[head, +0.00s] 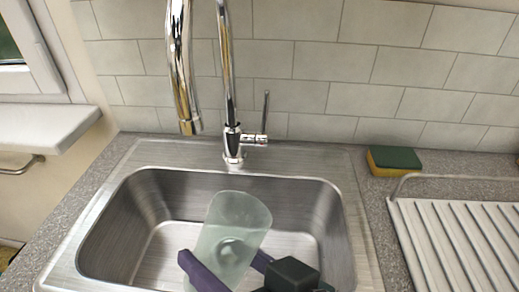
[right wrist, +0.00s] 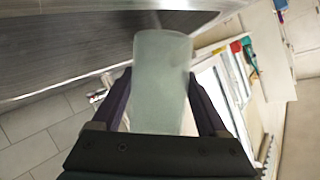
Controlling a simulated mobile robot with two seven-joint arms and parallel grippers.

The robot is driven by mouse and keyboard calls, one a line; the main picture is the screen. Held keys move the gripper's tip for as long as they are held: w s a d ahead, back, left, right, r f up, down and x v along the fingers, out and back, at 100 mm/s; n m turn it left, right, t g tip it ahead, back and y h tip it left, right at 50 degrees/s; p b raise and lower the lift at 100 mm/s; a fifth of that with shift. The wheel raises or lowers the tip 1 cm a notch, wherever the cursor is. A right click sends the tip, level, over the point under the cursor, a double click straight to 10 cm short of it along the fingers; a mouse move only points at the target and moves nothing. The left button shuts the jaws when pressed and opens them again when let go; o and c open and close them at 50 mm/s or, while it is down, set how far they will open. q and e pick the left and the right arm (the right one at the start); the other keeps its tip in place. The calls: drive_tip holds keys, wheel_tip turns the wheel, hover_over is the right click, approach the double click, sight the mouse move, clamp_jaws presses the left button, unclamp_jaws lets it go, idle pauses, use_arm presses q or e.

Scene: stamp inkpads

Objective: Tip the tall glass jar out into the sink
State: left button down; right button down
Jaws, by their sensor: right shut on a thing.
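The tall glass jar (head: 237,215) is pale green and translucent, and shows over the sink basin in the head view. It is tilted there, leaning up to the right. My right gripper (head: 221,257) is shut on it, with a dark purple finger on each side. In the right wrist view the jar (right wrist: 162,80) stands between the two fingers (right wrist: 160,76). I cannot tell whether anything is inside it. The steel sink (head: 90,218) is below and around the jar, and its near edge is cut off. My left gripper is not in view.
A chrome faucet (head: 233,150) rises behind the basin, its spout (head: 183,85) hanging left of the jar. A green and yellow sponge (head: 394,160) lies on the counter at right. A white ribbed drainboard (head: 455,235) stands at the right. A tiled wall (head: 300,60) closes the back.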

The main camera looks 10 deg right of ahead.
drive_tip(key=shift+s+a+r+n+p, duration=0.15)
drive_tip(key=shift+a+r+n+p, duration=0.2)
drive_tip(key=shift+r+p, duration=0.25)
drive_tip(key=shift+f+n+h, duration=0.25)
drive_tip(key=shift+n+h, duration=0.1)
drive_tip(key=shift+h, duration=0.15)
drive_tip(key=shift+s+a+f+n+t, duration=0.1)
drive_tip(key=shift+a+f+n+t, duration=0.1)
drive_tip(key=shift+f+n+t, duration=0.15)
drive_tip(key=shift+s+a+r+n+t+h+p, duration=0.15)
drive_tip(key=shift+n+t+h+p, duration=0.1)
drive_tip(key=shift+n+h+p, duration=0.35)
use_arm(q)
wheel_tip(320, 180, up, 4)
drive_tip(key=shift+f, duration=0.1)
use_arm(e)
drive_tip(key=shift+r, duration=0.1)
